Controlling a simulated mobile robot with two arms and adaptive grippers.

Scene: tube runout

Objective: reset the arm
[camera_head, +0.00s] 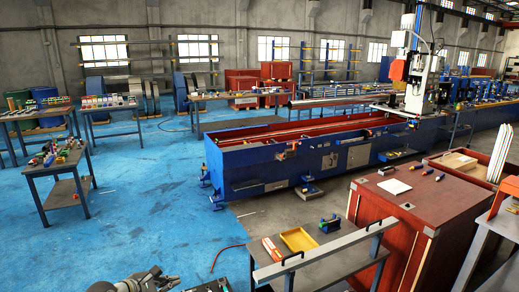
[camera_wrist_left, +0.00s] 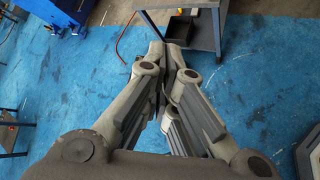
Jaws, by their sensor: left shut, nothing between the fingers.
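My left gripper (camera_head: 150,280) shows at the bottom edge of the head view, low and left of centre, partly cut off by the frame. In the left wrist view its fingers (camera_wrist_left: 167,52) are closed together and hold nothing. The fingertips point out over the blue floor, with the leg of a grey table just beyond them in the picture. My right gripper is not in view.
A grey workbench (camera_head: 325,262) with a yellow tray (camera_head: 298,240) stands right of my left gripper. A red-brown cabinet (camera_head: 405,215) is further right. A long blue machine (camera_head: 245,168) fills the middle. Blue floor (camera_head: 150,190) is open ahead and left.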

